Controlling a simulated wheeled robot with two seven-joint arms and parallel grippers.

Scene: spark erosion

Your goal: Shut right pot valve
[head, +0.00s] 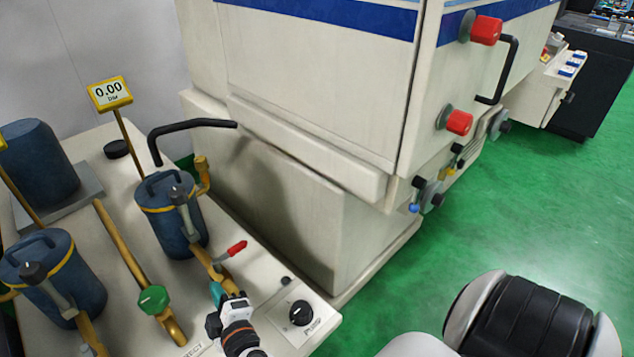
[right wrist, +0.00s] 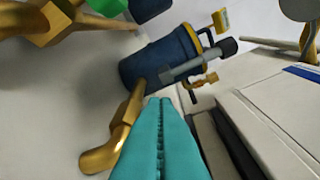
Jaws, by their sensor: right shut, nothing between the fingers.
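The right pot (head: 172,218) is a blue canister with a yellow band, and it also shows in the right wrist view (right wrist: 150,68). A brass pipe (head: 204,258) runs from its foot towards me. My right gripper (head: 217,290) has teal fingers, shut and empty, by the near end of the pipe. In the right wrist view the fingers (right wrist: 160,105) are pressed together beside a brass fitting (right wrist: 115,145). I cannot tell whether they touch it. My left gripper is out of view.
A left pot (head: 60,275) and a green knob (head: 153,299) on a brass pipe stand left of my right gripper. A black PUMP knob (head: 301,313) is close on its right. A large cream machine (head: 300,90) stands behind.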

